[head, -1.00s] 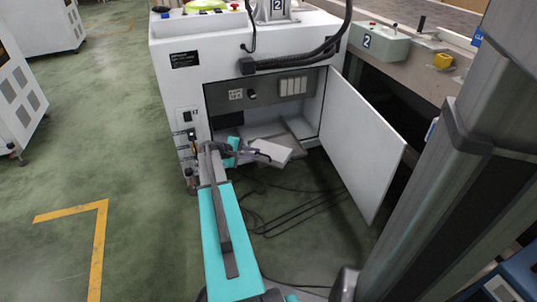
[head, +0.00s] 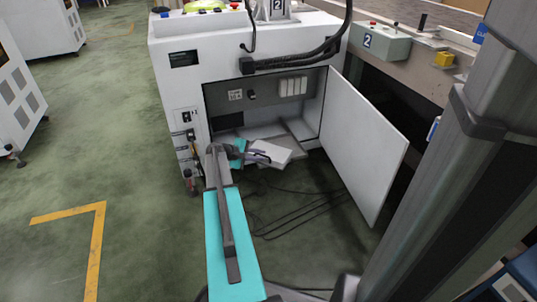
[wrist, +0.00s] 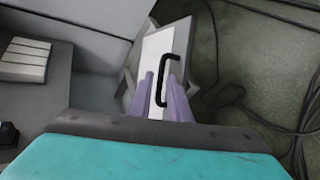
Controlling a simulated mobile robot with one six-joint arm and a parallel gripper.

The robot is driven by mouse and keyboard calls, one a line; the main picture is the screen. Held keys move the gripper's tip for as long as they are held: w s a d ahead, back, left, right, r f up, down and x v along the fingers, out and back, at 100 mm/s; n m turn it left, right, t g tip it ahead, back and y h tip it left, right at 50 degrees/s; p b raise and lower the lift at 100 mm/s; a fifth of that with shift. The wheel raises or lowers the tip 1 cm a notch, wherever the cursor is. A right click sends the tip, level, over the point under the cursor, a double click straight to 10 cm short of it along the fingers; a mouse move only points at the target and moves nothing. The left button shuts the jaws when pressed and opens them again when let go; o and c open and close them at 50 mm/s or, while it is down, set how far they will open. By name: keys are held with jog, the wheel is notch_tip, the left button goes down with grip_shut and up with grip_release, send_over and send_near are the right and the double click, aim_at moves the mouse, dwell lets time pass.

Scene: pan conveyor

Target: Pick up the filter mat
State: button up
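A white slab (head: 284,151) lies tilted at the open lower compartment of the machine; it is the only thing in sight like a filter mat. In the wrist view the slab (wrist: 177,40) has a grey edge and a black bar handle (wrist: 164,78). My gripper (head: 266,157) is at the slab's near left side in the head view. In the wrist view its two purple fingers (wrist: 164,88) stand apart, with the lower part of the handle showing between them. I cannot tell whether either finger touches the handle or the slab. The slab's lower part is hidden behind the fingers.
The white cabinet door (head: 362,140) stands open on the right. Black cables (head: 300,215) lie on the green floor below the compartment. A row of white modules (wrist: 25,60) is on the compartment's wall. Open floor lies to the left.

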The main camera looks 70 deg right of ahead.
grip_shut()
jog(key=shift+r, duration=0.15)
jog(key=shift+r+p, duration=0.95)
jog(key=shift+r, duration=0.2)
jog(key=w+a+r+p, duration=0.1)
jog(key=w+a+p, duration=0.1)
jog(key=a, duration=0.5)
jog(key=w+a+r+p, duration=0.1)
jog(key=a+p, duration=0.2)
jog(key=a, duration=0.5)
jog(key=shift+w+a+r+p, duration=0.2)
jog(key=shift+w+a+p, duration=0.1)
jog(key=shift+w+p, duration=0.1)
